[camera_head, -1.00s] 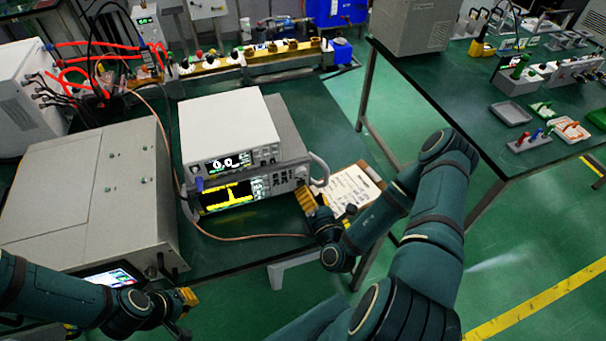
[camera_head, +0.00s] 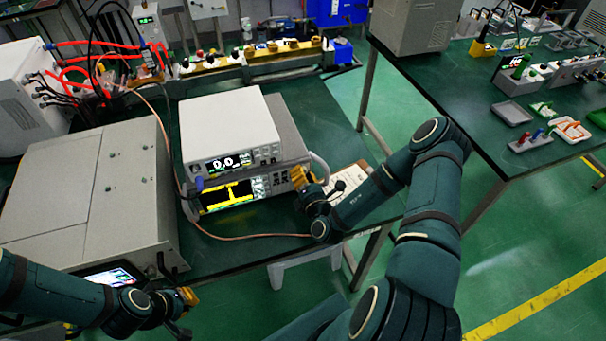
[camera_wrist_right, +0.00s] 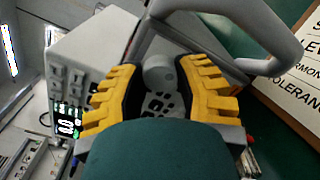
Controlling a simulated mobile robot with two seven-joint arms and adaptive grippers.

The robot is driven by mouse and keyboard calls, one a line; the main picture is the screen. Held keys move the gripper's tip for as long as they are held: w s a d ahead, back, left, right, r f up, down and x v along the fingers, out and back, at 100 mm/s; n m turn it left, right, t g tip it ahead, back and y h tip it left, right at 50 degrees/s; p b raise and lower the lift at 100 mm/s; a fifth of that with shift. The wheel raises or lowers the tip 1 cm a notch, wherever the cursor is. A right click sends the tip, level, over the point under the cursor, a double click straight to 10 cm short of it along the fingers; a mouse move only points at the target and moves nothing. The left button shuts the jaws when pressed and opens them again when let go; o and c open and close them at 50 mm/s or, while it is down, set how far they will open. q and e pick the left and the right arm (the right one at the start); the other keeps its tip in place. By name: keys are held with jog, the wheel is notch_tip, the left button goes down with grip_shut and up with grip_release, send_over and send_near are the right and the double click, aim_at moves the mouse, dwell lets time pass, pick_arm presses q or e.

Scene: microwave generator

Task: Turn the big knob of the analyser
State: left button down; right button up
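The analyser (camera_head: 240,205) is the lower grey bench instrument with a yellow trace on its screen. Its big round grey knob (camera_wrist_right: 158,76) shows in the right wrist view, above a group of dark buttons. My right gripper (camera_head: 299,175) is at the right end of the analyser's front and hides the knob in the head view. In the right wrist view this gripper (camera_wrist_right: 160,95) is open, with yellow fingers either side of the knob in the picture. I cannot tell whether they touch it. My left gripper (camera_head: 187,298) is low at the left, away from the analyser; its opening is unclear.
A white meter (camera_head: 228,125) sits on the analyser. The analyser's grey handle (camera_wrist_right: 235,35) arches close beside my right fingers. A clipboard sheet (camera_head: 347,186) lies to the right. A large grey box (camera_head: 85,200) stands left, and a thin cable (camera_head: 240,237) runs in front.

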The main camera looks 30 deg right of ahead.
grip_shut()
jog(key=m+p, duration=0.3)
jog(key=shift+r, duration=0.15)
jog(key=m+p, duration=0.1)
jog(key=m, duration=0.2)
jog(key=shift+p, duration=0.4)
jog(key=shift+m+p, duration=0.45)
jog(key=shift+m, duration=0.55)
jog(key=shift+d, duration=0.1)
